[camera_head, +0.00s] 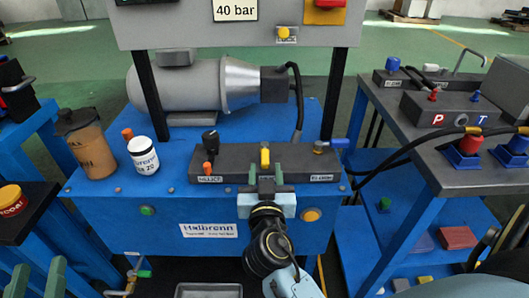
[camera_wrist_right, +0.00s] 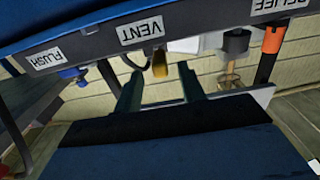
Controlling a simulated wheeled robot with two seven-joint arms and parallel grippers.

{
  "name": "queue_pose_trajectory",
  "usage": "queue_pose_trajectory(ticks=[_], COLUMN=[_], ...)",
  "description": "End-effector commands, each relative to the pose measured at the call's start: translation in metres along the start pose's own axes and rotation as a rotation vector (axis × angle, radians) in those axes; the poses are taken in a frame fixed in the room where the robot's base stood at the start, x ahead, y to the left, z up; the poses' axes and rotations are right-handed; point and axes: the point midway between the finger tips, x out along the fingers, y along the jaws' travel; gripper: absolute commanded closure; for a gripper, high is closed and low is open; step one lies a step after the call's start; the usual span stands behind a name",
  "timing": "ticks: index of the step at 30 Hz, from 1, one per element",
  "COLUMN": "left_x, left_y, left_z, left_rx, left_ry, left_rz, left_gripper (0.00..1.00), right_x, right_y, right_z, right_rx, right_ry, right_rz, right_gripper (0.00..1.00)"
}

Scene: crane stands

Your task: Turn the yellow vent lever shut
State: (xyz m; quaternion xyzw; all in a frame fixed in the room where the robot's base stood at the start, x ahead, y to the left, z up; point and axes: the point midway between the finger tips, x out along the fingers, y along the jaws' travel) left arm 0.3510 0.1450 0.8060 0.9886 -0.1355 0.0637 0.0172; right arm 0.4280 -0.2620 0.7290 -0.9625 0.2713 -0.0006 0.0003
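The yellow vent lever (camera_head: 265,158) stands at the middle of the dark valve block (camera_head: 225,160) on the blue power unit. In the right wrist view, the lever (camera_wrist_right: 160,64) shows below the VENT label (camera_wrist_right: 141,29). My right gripper (camera_head: 266,179) is at the front of the block, just below the lever. Its two green fingers (camera_wrist_right: 160,88) are apart, with the lever's end between or just beyond them; I cannot tell whether they touch it. My left gripper (camera_head: 38,278) is at the lower left, fingers apart and empty, away from the lever.
A brown jug (camera_head: 90,148) and white bottle (camera_head: 143,156) stand left of the block. A motor (camera_head: 190,86) lies behind. A blue cart (camera_head: 410,170) stands right.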

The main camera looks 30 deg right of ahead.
Motion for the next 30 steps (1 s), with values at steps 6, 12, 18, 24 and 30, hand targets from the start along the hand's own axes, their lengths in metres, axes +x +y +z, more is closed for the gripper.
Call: queue_pose_trajectory(ticks=[6,12,18,24,30], left_x=[0.000,0.000,0.000,0.000,0.000], left_y=[0.000,0.001,0.001,0.001,0.001], left_z=[0.001,-0.004,-0.006,-0.006,-0.006], left_rx=[0.001,0.000,-0.001,-0.001,-0.001], left_ry=[-0.003,0.032,0.041,0.041,0.041], left_rz=[0.000,0.002,0.002,0.002,0.003], left_gripper=[0.64,0.64,0.64,0.64,0.64], right_x=[0.043,0.064,0.069,0.069,0.068], right_y=[0.000,0.000,0.000,0.000,0.000], right_z=[0.000,0.001,0.001,0.001,0.001], right_rx=[-0.002,-0.001,-0.001,-0.001,-0.001], right_ry=[0.002,0.000,-0.002,-0.002,-0.002], right_rz=[0.001,-0.001,-0.001,-0.001,-0.001], right_gripper=[0.60,0.60,0.60,0.64,0.90])
